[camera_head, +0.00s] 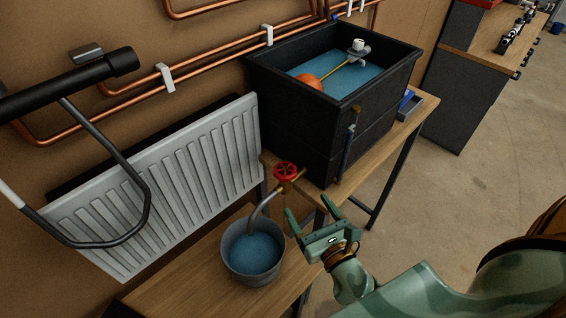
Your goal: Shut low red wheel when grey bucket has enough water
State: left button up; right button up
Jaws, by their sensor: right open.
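The red wheel (285,171) is on a tap low at the front left corner of a black tank (300,143). A grey spout (262,211) curves down from it toward the grey bucket (231,262). The bucket stands upright on the lower wooden bench and holds blue water (254,253) below its rim. I cannot tell whether water is flowing. My right gripper (309,206) is green, open and empty. It is to the right of the bucket and below and right of the wheel, apart from both in the picture. My left gripper is not in view.
The tank holds blue water, an orange float (308,81) and a float valve (358,50). A white radiator (165,185) leans at left, behind a black-gripped bent frame (150,200). Copper pipes (215,62) run along the wall. Open floor (450,220) lies to the right.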

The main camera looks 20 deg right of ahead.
aim_at(282, 165)
jog(key=w+p, duration=0.2)
jog(key=w, duration=1.3)
jog(key=shift+w+d+p, duration=0.1)
jog(key=shift+p, duration=0.25)
